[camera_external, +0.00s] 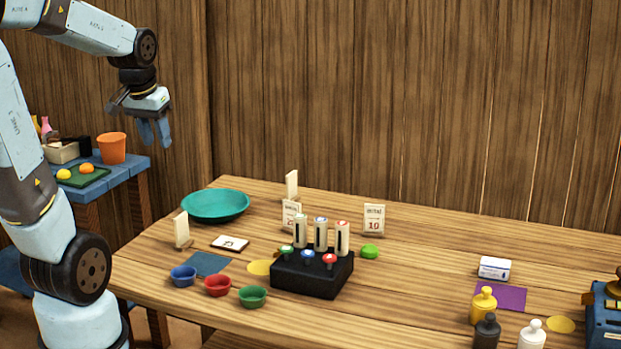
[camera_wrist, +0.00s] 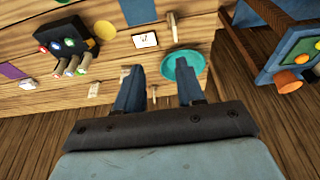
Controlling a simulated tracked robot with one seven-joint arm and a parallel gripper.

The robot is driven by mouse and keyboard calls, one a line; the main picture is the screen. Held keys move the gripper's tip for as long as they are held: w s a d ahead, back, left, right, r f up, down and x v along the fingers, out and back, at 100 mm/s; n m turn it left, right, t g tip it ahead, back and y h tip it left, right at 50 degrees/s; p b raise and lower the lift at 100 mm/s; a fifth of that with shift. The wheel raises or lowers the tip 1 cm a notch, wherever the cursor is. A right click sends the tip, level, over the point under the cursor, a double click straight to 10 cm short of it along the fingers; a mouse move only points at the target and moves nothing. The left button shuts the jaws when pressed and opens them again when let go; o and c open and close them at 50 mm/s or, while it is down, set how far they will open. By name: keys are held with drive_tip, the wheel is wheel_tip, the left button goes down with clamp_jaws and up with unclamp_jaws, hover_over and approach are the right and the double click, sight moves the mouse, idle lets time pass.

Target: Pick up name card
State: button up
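A small white card with a dark edge and a dark mark, likely the name card (camera_external: 230,244), lies flat on the wooden table, between the teal bowl and a dark blue mat. It also shows in the wrist view (camera_wrist: 145,40), beyond my fingertips. My gripper (camera_external: 154,134) hangs in the air left of the table, up and to the left of the card and well apart from it. In the wrist view my gripper (camera_wrist: 159,76) has its two blue fingers spread, with nothing held between them.
A teal bowl (camera_external: 215,204) and an upright cream card (camera_external: 181,229) flank the flat card. Blue (camera_external: 183,276), red (camera_external: 217,286) and green (camera_external: 252,297) cups stand in front. A black block with cylinders (camera_external: 312,275) is to the right. A blue side table (camera_external: 125,170) is at left.

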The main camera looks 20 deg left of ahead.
drive_tip(key=w+a+f+g, duration=0.1)
drive_tip(key=w+f+g, duration=0.1)
drive_tip(key=w+f, duration=0.45)
drive_tip(key=g, duration=0.1)
approach(183, 214)
drive_tip(key=f, duration=0.7)
drive_tip(key=shift+w+f, duration=0.2)
drive_tip(key=shift+f, duration=0.15)
drive_tip(key=f, duration=0.2)
drive_tip(key=s+f, duration=0.1)
drive_tip(key=f, duration=0.1)
drive_tip(key=shift+a+f, duration=0.1)
drive_tip(key=shift+f, duration=0.55)
clamp_jaws()
